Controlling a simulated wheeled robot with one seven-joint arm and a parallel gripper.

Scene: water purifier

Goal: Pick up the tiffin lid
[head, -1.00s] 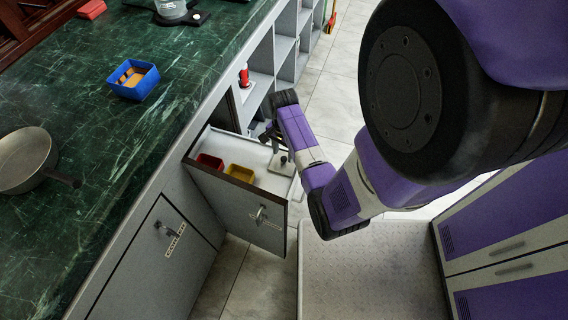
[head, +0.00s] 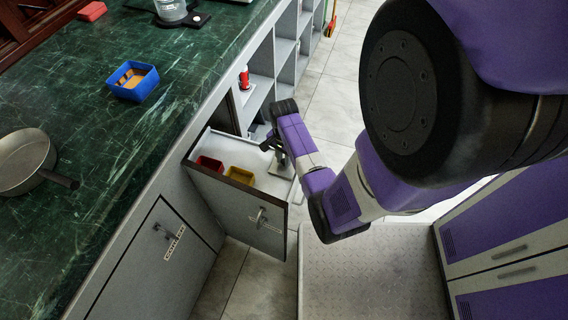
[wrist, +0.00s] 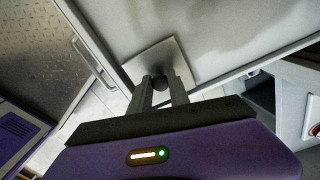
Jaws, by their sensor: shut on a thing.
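The tiffin lid (wrist: 160,62) is a pale grey square plate with a dark round knob in its middle, seen in the wrist view against the light drawer floor. My gripper (wrist: 160,84) is shut on the knob, one finger on each side of it. In the head view my gripper (head: 273,148) points down into the right part of the open drawer (head: 235,208). The lid is partly hidden there by the fingers. I cannot tell whether the lid touches the drawer floor.
A red container (head: 208,165) and a yellow container (head: 239,175) sit in the drawer left of my gripper. On the green counter (head: 85,130) stand a blue container (head: 133,82) with orange-brown pieces and a pan (head: 25,160). Open shelves (head: 285,50) lie behind the drawer.

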